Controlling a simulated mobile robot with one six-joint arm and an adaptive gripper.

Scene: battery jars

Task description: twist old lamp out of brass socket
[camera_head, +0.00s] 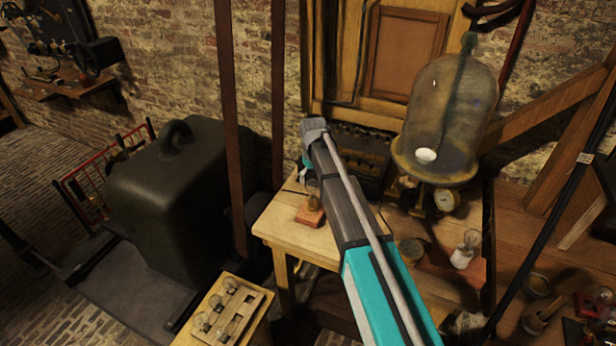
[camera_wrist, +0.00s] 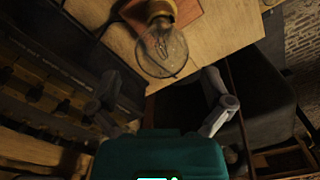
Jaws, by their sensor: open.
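The old lamp is a clear glass bulb (camera_head: 312,187) standing upright on a small reddish wooden block (camera_head: 310,216) on the light wooden table. In the wrist view the bulb (camera_wrist: 162,50) shows large at the top centre, with its filament visible. The brass socket (camera_wrist: 160,9) is at its base, partly cut off by the picture's edge. My gripper (camera_wrist: 163,98) is open and empty, with one finger on each side below the bulb in that view. The bulb appears ahead of the fingers, apart from them. In the head view my arm partly hides the fingers.
A wooden tray (camera_head: 253,312) with several bulbs stands at the lower front. A large glass bell jar (camera_head: 447,105) stands right of my arm. A bulb in a white holder (camera_head: 462,258) is on the right. A dark green case (camera_head: 170,205) is at left.

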